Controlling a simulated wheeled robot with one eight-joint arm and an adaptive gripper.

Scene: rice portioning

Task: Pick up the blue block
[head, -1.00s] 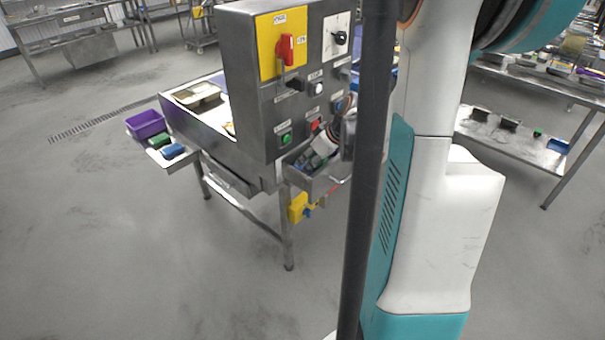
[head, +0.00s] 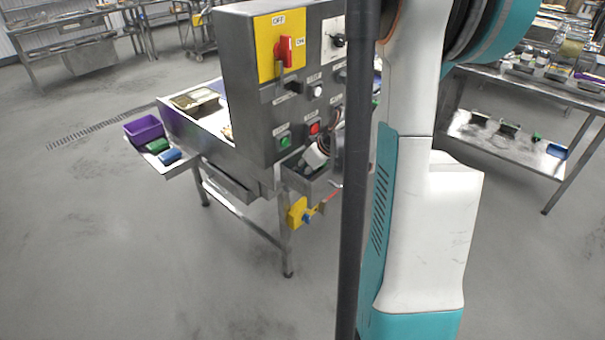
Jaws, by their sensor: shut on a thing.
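A small blue block (head: 168,157) lies on a narrow metal side shelf (head: 178,168) at the left of the steel machine, in the head view. A green block (head: 157,146) lies just behind it, close to it. My gripper cannot be made out in this view.
A purple bin (head: 143,128) stands behind the blocks. The steel control box (head: 250,115) has switches and an open tray of mixed items below. At the right, a metal table's lower shelf (head: 500,143) holds small items, including a blue one (head: 557,151). The floor at left is clear.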

